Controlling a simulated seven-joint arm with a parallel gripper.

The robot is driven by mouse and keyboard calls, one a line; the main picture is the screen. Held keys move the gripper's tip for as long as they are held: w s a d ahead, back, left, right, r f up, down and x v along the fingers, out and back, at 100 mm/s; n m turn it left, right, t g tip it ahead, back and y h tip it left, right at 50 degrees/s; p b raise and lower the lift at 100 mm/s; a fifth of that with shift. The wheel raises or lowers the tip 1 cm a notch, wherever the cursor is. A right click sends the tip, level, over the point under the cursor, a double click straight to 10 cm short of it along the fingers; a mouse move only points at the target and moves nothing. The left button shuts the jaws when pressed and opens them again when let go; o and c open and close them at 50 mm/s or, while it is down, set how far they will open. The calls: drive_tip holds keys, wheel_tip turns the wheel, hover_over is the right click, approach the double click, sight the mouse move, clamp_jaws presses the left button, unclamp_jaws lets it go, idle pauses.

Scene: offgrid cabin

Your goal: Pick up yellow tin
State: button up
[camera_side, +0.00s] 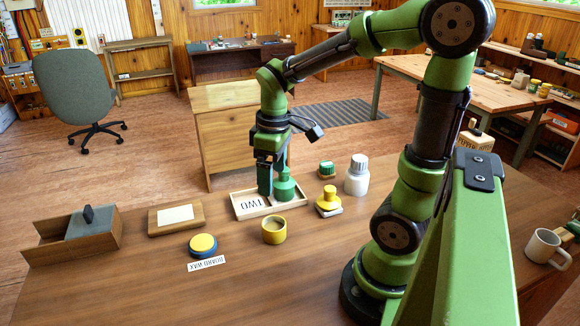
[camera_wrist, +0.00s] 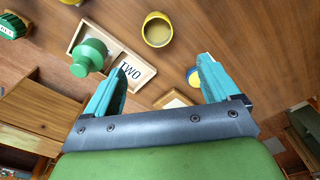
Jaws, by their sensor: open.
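A yellow tin (camera_side: 274,230), round and open-topped, stands upright on the wooden table in front of a shallow tray (camera_side: 240,215) marked TWO. It also shows in the wrist view (camera_wrist: 157,30) at the top, beyond my fingertips. My gripper (camera_side: 272,190) points down over the tray, behind the yellow tin and apart from it. Its teal fingers are spread with nothing between them in the wrist view (camera_wrist: 160,66). A green bottle (camera_side: 286,190) stands at the tray's right end, outside the jaws; it lies left of the left finger in the wrist view (camera_wrist: 88,57).
A blue tin with a yellow lid (camera_side: 203,243) sits left of the yellow tin, behind a label card (camera_side: 206,263). A yellow-topped item (camera_side: 328,203), a white bottle (camera_side: 357,175) and a small green item (camera_side: 326,169) stand right of the tray. The front table area is clear.

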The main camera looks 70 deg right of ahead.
drive_tip(key=n, duration=0.2)
approach(276, 227)
drive_tip(key=shift+n+g, duration=0.3)
drive_tip(key=shift+n, duration=0.1)
drive_tip(key=f, duration=0.2)
drive_tip(key=a+f, duration=0.1)
drive_tip(key=f, duration=0.2)
drive_tip(key=a+f, duration=0.1)
drive_tip(key=f, duration=0.1)
drive_tip(key=shift+s+a+f, duration=0.2)
drive_tip(key=shift+s+f, duration=0.05)
drive_tip(key=shift+s, duration=0.1)
drive_tip(key=shift+c, duration=0.2)
